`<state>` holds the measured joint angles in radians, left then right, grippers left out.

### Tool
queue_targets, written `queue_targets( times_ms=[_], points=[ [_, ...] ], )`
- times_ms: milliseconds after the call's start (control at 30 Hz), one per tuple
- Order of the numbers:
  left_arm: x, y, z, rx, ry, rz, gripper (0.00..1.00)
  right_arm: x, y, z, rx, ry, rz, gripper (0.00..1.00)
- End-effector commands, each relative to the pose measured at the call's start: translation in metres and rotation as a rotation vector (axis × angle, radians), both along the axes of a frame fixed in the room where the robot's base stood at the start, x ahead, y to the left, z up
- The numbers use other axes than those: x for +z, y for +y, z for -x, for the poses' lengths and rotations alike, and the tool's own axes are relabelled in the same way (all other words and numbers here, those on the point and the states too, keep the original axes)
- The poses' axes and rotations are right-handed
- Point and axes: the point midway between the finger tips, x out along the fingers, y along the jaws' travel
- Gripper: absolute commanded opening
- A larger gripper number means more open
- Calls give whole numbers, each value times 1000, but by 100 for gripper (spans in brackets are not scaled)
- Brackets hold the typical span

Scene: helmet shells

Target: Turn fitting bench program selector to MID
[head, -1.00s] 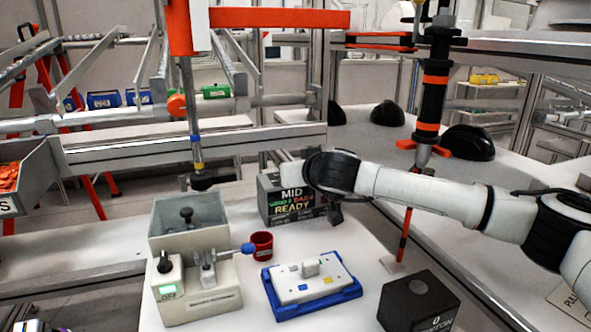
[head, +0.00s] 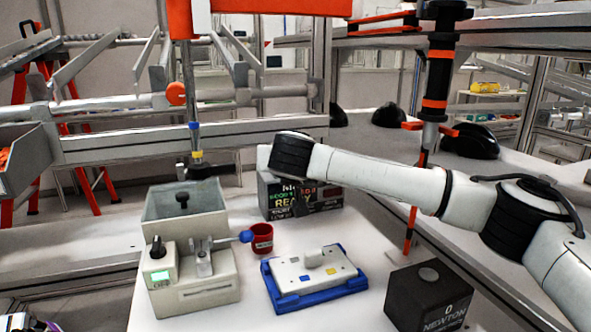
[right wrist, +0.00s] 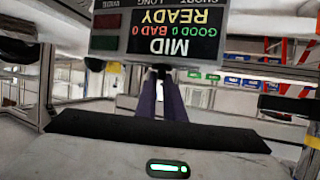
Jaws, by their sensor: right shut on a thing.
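The fitting bench display box (head: 268,200) stands at the back of the white bench, partly covered by my right arm. In the right wrist view the display box (right wrist: 188,45) appears upside down, and its screen reads MID, GOOD 0, BAD 0, READY. Labels such as SHORT, LONG and WIDE show beside the screen. My right gripper (right wrist: 161,78) reaches the front of the box, its two dark fingers close together and shut on a small dark knob-like selector (right wrist: 161,68). The selector's pointer and most of its body are hidden. My left gripper is not clearly in view.
A grey fixture with a lever (head: 193,280), a red cup (head: 262,243), a blue tray with a white plate (head: 316,293) and a black NEWTON block (head: 428,298) stand in front of the box. An orange-black hanging tool (head: 437,75) is behind my right arm.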

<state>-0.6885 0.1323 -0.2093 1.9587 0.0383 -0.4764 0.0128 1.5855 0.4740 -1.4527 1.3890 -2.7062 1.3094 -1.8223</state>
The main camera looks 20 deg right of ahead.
Motion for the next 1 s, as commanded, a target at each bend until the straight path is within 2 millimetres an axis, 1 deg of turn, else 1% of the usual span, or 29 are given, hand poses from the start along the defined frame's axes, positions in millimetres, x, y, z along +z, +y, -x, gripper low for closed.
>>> queue_targets(
  times_ms=[33,233,267,300,367,633,733,867,1000],
  points=[
    [0,-1,0,-1,0,1,31,-3,0,0,-2,6,0,0],
    [1,0,0,1,0,1,31,-3,0,1,0,7,0,0],
    [1,0,0,1,0,0,31,-3,0,1,0,7,0,12],
    [1,0,0,1,0,0,31,-3,0,1,0,7,0,19],
    [0,1,0,2,0,-1,31,-3,0,1,0,7,0,27],
    [-1,3,0,5,1,-2,31,-2,0,1,0,4,0,27],
    [-2,3,0,6,1,-3,31,1,2,4,2,3,-1,27],
    [-5,3,-1,5,-1,-3,31,7,7,19,4,2,0,27],
    [-9,3,-3,4,-3,-4,31,18,16,45,5,1,0,27]
  ],
)
